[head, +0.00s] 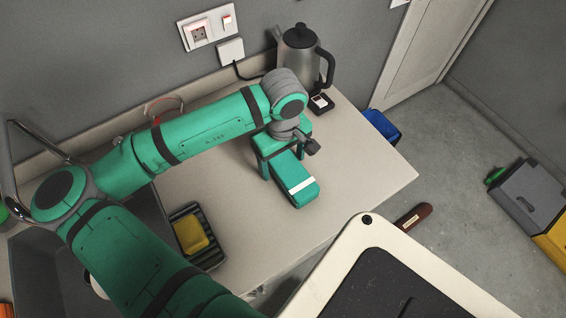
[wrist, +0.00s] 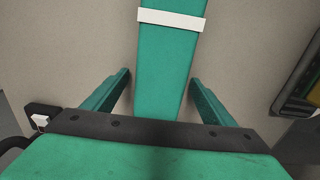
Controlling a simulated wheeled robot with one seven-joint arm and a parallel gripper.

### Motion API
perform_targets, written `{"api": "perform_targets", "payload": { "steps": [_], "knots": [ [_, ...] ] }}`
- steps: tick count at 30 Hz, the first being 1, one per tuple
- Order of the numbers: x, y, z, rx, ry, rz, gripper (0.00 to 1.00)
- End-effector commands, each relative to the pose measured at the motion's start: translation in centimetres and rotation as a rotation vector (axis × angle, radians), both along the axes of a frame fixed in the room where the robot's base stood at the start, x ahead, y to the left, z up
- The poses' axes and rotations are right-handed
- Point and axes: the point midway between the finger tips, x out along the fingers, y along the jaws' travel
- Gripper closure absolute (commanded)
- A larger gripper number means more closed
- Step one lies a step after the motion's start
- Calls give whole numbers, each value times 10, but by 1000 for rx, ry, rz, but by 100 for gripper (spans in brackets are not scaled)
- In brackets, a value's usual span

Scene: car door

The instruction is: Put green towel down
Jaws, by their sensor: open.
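The green towel (head: 297,192) is a folded, narrow green bundle with a white band. It lies on the beige counter (head: 355,180). My gripper (head: 284,165) is above the towel's near-wall end, pointing down. In the wrist view the towel (wrist: 167,65) runs between the two fingers of my gripper (wrist: 162,82). A gap shows on each side, so the fingers look apart from it. The gripper is open. The towel's end under the gripper body is hidden.
A kettle (head: 302,55) and a small dark box (head: 321,103) stand behind my gripper. A dark tray (head: 184,213) with a yellow sponge (head: 191,234) lies to the left, near the sink (head: 45,258). The counter right of the towel is clear up to its edge.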

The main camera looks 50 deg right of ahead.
Motion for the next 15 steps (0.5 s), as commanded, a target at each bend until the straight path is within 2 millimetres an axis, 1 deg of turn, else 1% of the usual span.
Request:
{"api": "perform_targets", "payload": {
  "steps": [3,8,9,11,12,14,15],
  "knots": [
    [0,0,-4,1,0,0,22],
    [0,0,-4,0,0,0,22],
    [0,0,-4,0,0,0,27],
    [0,0,-4,0,0,0,41],
    [0,0,-4,0,0,0,51],
    [0,0,-4,0,0,0,65],
    [0,0,-4,0,0,0,70]
  ]
}}
